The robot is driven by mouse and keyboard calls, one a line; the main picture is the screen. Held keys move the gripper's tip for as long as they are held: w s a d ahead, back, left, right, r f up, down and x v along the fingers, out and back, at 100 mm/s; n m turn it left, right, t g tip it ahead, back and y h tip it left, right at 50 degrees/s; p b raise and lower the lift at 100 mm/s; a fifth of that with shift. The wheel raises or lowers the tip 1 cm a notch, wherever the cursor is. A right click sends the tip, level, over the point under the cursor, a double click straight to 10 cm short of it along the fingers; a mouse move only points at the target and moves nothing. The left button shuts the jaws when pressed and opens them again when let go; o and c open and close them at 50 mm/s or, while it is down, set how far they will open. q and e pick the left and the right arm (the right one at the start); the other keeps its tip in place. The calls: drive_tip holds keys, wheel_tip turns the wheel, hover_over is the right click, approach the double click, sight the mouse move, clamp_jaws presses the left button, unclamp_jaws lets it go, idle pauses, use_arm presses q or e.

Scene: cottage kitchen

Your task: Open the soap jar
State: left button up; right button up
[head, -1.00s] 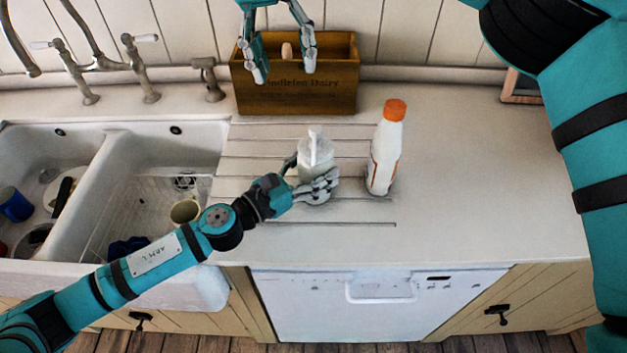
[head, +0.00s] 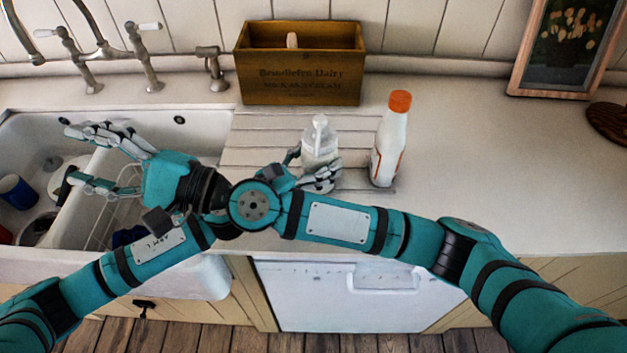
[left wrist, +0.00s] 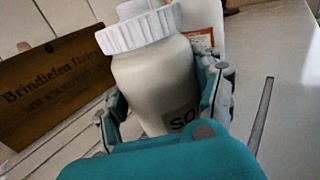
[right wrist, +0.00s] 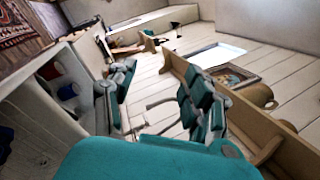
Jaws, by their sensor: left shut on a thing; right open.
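My left gripper (head: 312,178) is shut around the jar's body, below the lid. My right gripper (head: 82,158) is open and empty over the sink, well left of the jar. Its spread fingers also show in the right wrist view (right wrist: 160,105). My right arm crosses in front of my left arm.
A white bottle with an orange cap (head: 389,140) stands just right of the jar. A wooden box (head: 300,85) is behind it. The sink (head: 215,150) at left holds dishes. The counter (head: 480,160) right of the bottle is mostly clear.

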drive_tip(key=w+d+r+m+t+h, duration=0.1)
drive_tip(key=w+d+r+m+t, duration=0.1)
drive_tip(key=d+m+t, duration=0.65)
drive_tip(key=m+t+h, duration=0.8)
drive_tip(key=m+h, duration=1.4)
drive_tip(key=m, duration=0.1)
approach(319, 125)
drive_tip(key=w, duration=0.9)
drive_tip(key=shift+w+d+f, duration=0.2)
drive_tip(key=shift+w+d, duration=0.1)
drive_tip(key=shift+d, duration=0.1)
drive_tip(key=shift+a, duration=0.1)
clamp_jaws()
use_arm(q)
drive_tip(key=shift+s+d, duration=0.1)
use_arm(e)
drive_tip(key=shift+r, duration=0.15)
